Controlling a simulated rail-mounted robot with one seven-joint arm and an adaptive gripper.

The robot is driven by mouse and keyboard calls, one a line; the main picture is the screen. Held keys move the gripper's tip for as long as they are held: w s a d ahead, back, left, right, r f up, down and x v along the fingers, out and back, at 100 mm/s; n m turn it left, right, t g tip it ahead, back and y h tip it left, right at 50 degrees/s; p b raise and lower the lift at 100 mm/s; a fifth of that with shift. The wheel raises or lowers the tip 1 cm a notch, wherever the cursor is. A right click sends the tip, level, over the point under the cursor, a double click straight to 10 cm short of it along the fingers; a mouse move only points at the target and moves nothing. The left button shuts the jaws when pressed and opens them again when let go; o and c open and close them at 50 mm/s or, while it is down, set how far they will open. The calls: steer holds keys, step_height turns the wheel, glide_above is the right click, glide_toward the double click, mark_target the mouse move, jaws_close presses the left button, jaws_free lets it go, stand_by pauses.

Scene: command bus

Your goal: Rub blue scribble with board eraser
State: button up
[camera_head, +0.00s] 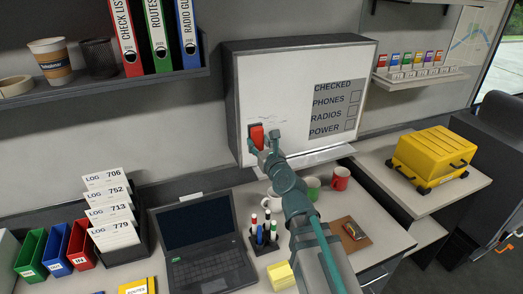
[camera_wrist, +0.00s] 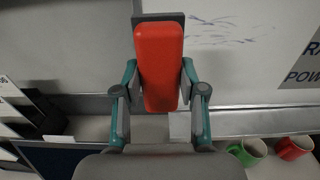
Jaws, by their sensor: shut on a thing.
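The board eraser is a red block with a dark pad (camera_wrist: 160,65); it also shows in the head view (camera_head: 257,137). My gripper (camera_wrist: 158,90) is shut on its sides, and the pad faces the whiteboard (camera_head: 270,85) at its lower left. The pad looks at or very near the board surface; I cannot tell contact for sure. The blue scribble (camera_wrist: 225,30) is faint thin strokes just right of the eraser in the wrist view. Part of it may be hidden behind the eraser.
The board's right side carries a grey printed list (camera_head: 335,108). Below stand a red mug (camera_head: 340,179), a green mug (camera_head: 312,188), a marker holder (camera_head: 264,238) and an open laptop (camera_head: 205,250). A yellow case (camera_head: 435,155) sits on the right counter.

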mark_target(294, 116)
steer(key=shift+w+r, duration=0.1)
steer(key=shift+r, duration=0.1)
steer(key=shift+b+x, duration=0.4)
steer(key=shift+x, duration=2.55)
steer(key=shift+w+a, duration=0.25)
steer(key=shift+w, duration=0.35)
steer(key=shift+f, duration=0.1)
steer(key=shift+w+d+b, duration=0.35)
steer(key=shift+d+b, duration=0.15)
steer(key=shift+d, duration=0.4)
steer(key=shift+w+d+b, duration=0.35)
steer(key=shift+d+b, duration=0.1)
steer(key=shift+d, duration=0.45)
steer(key=shift+w+d+b, duration=0.4)
steer(key=shift+d, duration=0.25)
steer(key=shift+w+d+b, duration=0.45)
steer(key=shift+w+d, duration=0.4)
steer(key=shift+d, duration=1.1)
steer(key=shift+w+d+b, duration=0.4)
steer(key=shift+w+d, duration=0.45)
steer(key=shift+d, duration=1.1)
steer(key=shift+w+d+b, duration=0.45)
steer(key=shift+w+d, duration=0.4)
steer(key=shift+d, duration=1.1)
steer(key=shift+s, duration=0.1)
